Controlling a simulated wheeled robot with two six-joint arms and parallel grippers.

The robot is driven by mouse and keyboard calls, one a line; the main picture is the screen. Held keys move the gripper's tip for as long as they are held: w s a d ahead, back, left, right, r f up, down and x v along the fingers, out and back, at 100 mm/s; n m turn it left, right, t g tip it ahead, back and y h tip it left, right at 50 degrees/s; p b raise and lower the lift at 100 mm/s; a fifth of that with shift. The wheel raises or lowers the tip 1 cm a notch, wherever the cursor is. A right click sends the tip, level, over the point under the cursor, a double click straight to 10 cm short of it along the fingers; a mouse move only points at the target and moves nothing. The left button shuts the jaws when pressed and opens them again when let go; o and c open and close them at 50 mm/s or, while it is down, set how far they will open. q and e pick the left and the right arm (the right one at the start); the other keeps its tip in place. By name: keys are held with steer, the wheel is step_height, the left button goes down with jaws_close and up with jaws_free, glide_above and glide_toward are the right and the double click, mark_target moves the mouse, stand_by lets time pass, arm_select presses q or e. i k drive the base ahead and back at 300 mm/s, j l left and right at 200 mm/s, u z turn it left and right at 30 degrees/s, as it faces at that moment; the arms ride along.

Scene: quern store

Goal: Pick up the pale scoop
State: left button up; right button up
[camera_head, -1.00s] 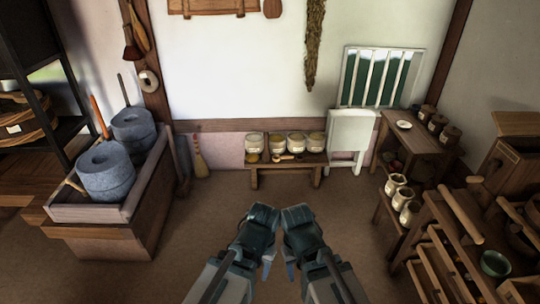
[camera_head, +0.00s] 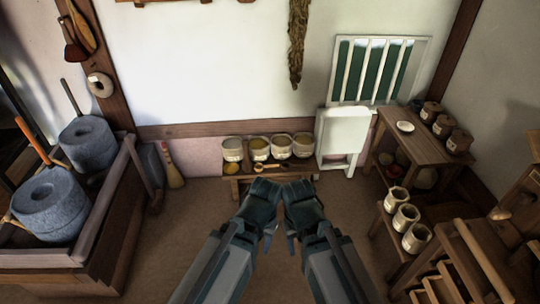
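A pale scoop (camera_head: 265,167) lies on the low wooden bench (camera_head: 234,188) against the back wall, in front of a row of pale jars (camera_head: 257,148). It is small in this view and its exact shape is hard to make out. My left gripper (camera_head: 268,242) and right gripper (camera_head: 291,243) hang close together at the middle, nearer to me than the bench and apart from the scoop. Their fingers point down and are mostly hidden by the wrists, so I cannot tell whether they are open.
Grey millstones (camera_head: 48,203) stand in a wooden trough at the left. A white folding panel (camera_head: 343,131) stands right of the bench. A table (camera_head: 425,145) with dark jars and a low shelf with pale jars (camera_head: 405,217) are at the right. Floor before the bench is clear.

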mark_target(258, 166)
steer(key=i+z, duration=0.1)
steer(key=i, duration=0.75)
steer(key=i+j, duration=0.1)
steer(key=i, duration=0.7)
steer(key=i+j+z, duration=0.15)
steer(key=i, duration=0.7)
